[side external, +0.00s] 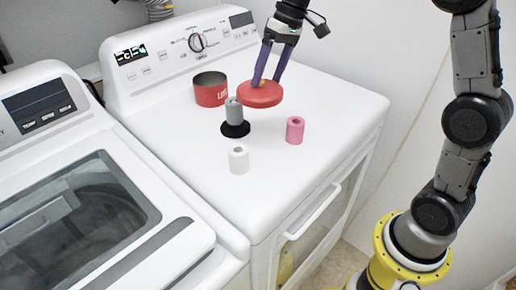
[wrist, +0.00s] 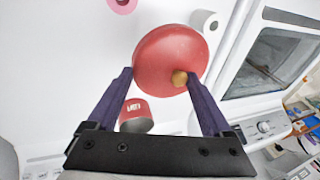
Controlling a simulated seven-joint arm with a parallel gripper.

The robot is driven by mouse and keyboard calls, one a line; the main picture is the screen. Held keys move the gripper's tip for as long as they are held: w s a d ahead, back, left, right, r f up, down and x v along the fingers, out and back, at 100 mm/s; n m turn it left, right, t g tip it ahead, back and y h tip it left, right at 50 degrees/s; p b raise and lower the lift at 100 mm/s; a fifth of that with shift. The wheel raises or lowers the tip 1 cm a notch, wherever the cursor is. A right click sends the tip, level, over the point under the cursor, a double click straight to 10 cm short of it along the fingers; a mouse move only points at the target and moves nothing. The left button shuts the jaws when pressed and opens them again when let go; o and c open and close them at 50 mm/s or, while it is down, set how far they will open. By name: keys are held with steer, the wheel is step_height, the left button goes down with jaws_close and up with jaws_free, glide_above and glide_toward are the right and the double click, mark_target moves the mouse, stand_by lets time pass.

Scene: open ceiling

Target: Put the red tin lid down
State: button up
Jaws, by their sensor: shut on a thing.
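The red tin lid (side external: 262,96) is a round red disc with a tan knob (wrist: 179,78), which shows in the wrist view. My gripper (side external: 267,82) is shut on the lid, with its purple fingers reaching down to it. The lid appears held above the white machine top, roughly level. In the wrist view the lid (wrist: 165,55) lies between and beyond the fingertips. The exact finger contact is hard to tell. The open red tin (side external: 210,91) stands behind and left of the lid in the side view; it also shows in the wrist view (wrist: 136,116).
A grey cylinder (side external: 235,112) on a black disc (side external: 236,129) stands left of the lid. A white roll (side external: 239,160) is in front, and a pink roll (side external: 295,130) is at right. The white machine top (side external: 330,105) is clear at right. A control panel (side external: 180,50) rises behind.

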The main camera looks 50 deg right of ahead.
steer(key=shift+d+m, duration=0.1)
steer(key=shift+m, duration=0.5)
steer(key=m, duration=0.1)
steer(key=w+d+m+t, duration=0.1)
steer(key=m, duration=0.1)
steer(key=shift+r+h, duration=0.1)
steer(key=shift+h, duration=0.3)
steer(key=m, duration=0.1)
steer(key=w+m, duration=0.1)
steer(key=shift+w+d+r+m+t+h, duration=0.1)
steer(key=shift+d+m+t+h, duration=0.1)
steer(key=shift+m+t+h, duration=0.2)
steer(key=w+a+m+h, duration=0.2)
steer(key=w+a+m, duration=0.4)
steer(key=a, duration=0.7)
steer(key=shift+n, duration=0.4)
steer(key=w+f, duration=0.3)
steer(key=w, duration=0.1)
steer(key=w+a+f, duration=0.1)
steer(key=w+f, duration=0.2)
steer(key=w, duration=0.1)
steer(key=w+a+f, duration=0.1)
steer(key=w+f, duration=0.2)
steer(key=w, duration=0.2)
steer(key=shift+w+a+f, duration=0.15)
steer(key=shift+w+f, duration=0.3)
steer(key=shift+f, duration=1.7)
